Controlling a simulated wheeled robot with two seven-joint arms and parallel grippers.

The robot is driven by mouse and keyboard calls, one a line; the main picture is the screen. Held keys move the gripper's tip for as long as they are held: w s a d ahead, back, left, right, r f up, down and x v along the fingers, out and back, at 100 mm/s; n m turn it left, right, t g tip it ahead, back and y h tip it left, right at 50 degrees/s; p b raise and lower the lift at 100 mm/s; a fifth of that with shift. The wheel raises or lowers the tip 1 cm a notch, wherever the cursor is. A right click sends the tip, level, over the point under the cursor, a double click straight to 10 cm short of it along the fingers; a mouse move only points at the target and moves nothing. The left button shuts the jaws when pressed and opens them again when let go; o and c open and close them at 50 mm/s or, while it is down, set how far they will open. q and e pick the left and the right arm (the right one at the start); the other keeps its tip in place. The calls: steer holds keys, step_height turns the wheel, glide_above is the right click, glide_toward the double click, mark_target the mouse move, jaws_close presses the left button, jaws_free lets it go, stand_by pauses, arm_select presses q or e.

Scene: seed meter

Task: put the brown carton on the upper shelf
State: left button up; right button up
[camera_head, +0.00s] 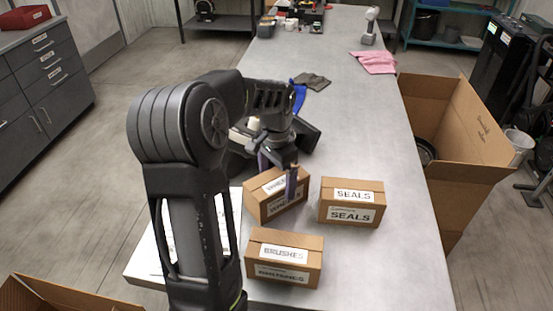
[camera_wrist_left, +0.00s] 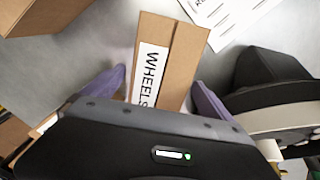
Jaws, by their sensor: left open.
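Three brown cartons stand on the grey table. My left gripper (camera_head: 278,177) is open, pointing down. In the left wrist view the WHEELS carton (camera_wrist_left: 172,62) lies between the open purple fingers of my gripper (camera_wrist_left: 162,92); I cannot tell whether they touch it. My gripper hides part of its top. My right gripper is not in view.
A dark machine part (camera_head: 305,135) lies just behind the WHEELS carton. A large open cardboard box (camera_head: 465,135) stands right of the table (camera_head: 375,110). A pink cloth (camera_head: 374,62) lies farther back. A teal shelf unit (camera_head: 447,41) stands at the back right, a dark one (camera_head: 218,22) at the back left.

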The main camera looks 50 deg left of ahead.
arm_select(q)
step_height(320, 180, up, 8)
steer(key=shift+r+b, duration=0.2)
steer(key=shift+b, duration=0.15)
steer(key=shift+o, duration=0.4)
